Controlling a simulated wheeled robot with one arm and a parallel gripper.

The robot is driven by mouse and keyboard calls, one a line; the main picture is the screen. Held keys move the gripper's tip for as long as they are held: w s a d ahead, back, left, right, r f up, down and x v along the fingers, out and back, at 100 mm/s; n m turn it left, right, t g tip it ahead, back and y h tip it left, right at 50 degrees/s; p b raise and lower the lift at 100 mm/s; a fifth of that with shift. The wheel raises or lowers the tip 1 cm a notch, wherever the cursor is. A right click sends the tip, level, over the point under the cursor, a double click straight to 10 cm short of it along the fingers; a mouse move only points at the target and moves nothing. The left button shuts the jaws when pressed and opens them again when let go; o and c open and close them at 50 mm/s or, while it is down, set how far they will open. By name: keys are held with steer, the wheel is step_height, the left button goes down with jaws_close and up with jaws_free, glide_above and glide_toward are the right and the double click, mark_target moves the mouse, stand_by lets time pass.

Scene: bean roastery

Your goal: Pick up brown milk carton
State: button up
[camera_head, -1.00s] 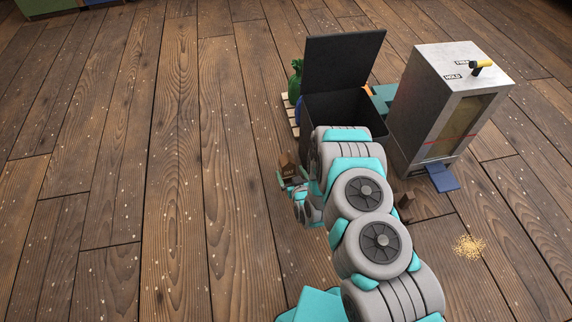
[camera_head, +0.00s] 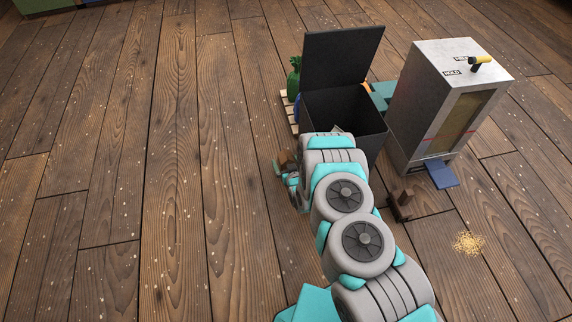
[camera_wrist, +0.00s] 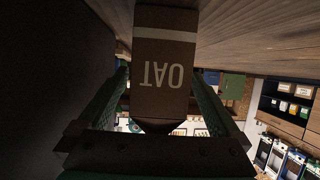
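The brown milk carton (camera_wrist: 164,45), with a pale stripe and the word OAT reading upside down, fills the centre of the wrist view. My gripper (camera_wrist: 160,82) has one green finger along each side of it, with the fingertips close against its sides, so it looks shut on the carton. In the head view the carton (camera_head: 285,158) is a small brown shape at my gripper (camera_head: 283,167), just left of the black bin. My arm and fingers partly cover it there. I cannot tell whether its base touches the floor.
A black bin (camera_head: 345,115) with its lid raised stands just behind my arm. A metal cabinet (camera_head: 425,105) stands right, with a blue pedal (camera_head: 441,175) in front. Spilled grain (camera_head: 468,243) lies right. Floor at left is clear.

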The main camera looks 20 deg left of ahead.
steer(key=c, duration=1.3)
